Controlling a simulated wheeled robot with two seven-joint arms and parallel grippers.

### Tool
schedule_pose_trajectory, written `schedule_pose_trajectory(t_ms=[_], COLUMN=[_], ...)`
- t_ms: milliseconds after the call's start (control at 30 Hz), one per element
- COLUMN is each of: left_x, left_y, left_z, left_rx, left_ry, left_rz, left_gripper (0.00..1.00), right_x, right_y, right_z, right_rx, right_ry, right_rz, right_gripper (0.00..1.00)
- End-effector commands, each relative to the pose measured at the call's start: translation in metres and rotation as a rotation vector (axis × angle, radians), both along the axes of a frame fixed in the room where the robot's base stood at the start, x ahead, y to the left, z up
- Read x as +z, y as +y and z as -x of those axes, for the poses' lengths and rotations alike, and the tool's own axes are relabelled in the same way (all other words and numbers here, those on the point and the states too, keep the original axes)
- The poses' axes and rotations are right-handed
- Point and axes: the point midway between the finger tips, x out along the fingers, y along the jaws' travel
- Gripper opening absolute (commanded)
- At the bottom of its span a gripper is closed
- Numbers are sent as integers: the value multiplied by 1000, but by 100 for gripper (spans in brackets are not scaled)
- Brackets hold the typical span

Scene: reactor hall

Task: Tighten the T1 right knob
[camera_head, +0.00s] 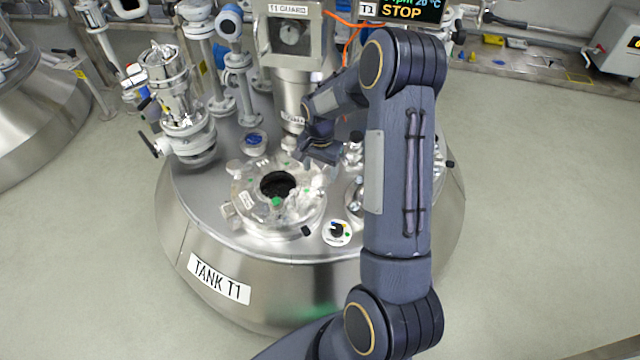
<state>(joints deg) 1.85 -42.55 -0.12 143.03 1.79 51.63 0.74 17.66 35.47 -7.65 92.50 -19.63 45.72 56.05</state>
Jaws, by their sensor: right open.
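Tank T1 (205,262) is a wide steel vessel with a "TANK T1" label on its front. On its top is a round hatch flange (240,203) with a dark opening and small clamps and knobs around it. A small black knob (306,231) sits at the flange's front right edge. I cannot tell which fitting is the T1 right knob; my right arm may hide part of that side. My right gripper (318,155) is open above the back right of the flange, near the central column. I cannot tell whether it touches anything. My left gripper is out of view.
The steel agitator column with a "T1 GUARD" box (290,38) rises behind the hatch. A valve assembly (170,95) stands at the tank's left. A display (408,10) reads "STOP". The floor (540,200) at right is clear.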

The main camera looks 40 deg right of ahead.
Motion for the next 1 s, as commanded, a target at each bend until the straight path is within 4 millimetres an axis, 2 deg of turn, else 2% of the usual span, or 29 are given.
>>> schedule_pose_trajectory(t_ms=[133,1000], left_x=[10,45], left_y=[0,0], left_z=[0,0], left_rx=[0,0], left_ry=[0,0], left_rz=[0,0], left_gripper=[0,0], right_x=[3,2], right_y=[-1,0], right_z=[1,0], right_rx=[296,1739], right_ry=[1,1], right_rz=[-3,-2], right_gripper=[64,64])
